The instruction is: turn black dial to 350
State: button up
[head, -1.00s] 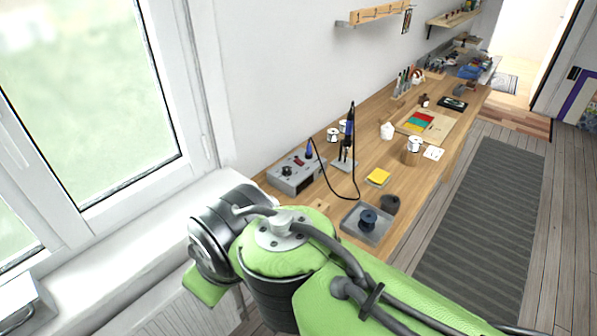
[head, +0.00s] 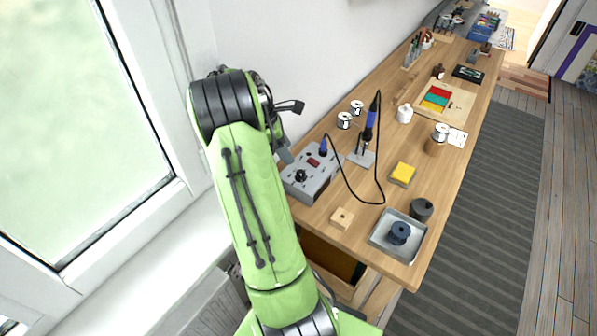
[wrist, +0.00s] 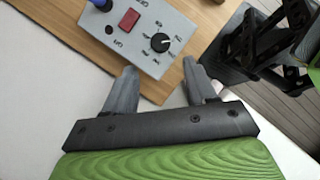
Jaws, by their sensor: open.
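The black dial (wrist: 160,43) sits on the top face of a grey control box (wrist: 121,29), with small printed marks around it and a light pointer line. The dial also shows in the head view (head: 300,176), near the left end of the workbench. My gripper (wrist: 160,77) is open and empty in the wrist view, its two fingers apart at the near edge of the box. The dial is beyond the fingertips, between their lines and not touched. In the head view my gripper (head: 285,150) is mostly hidden beside the box. The dial's numbers are too small to read.
A red switch (wrist: 129,19) and a blue soldering iron plug (head: 323,146) are beside the dial on the box. A cable loops right to the iron stand (head: 362,157). The window wall is left.

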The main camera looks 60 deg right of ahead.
aim_at(301, 172)
jog(key=b+x, duration=0.1)
jog(key=x, duration=0.9)
jog(key=shift+f+b, duration=0.25)
jog(key=shift+b, duration=0.1)
jog(key=shift+w, duration=0.1)
grip_shut()
jog(key=shift+r, duration=0.1)
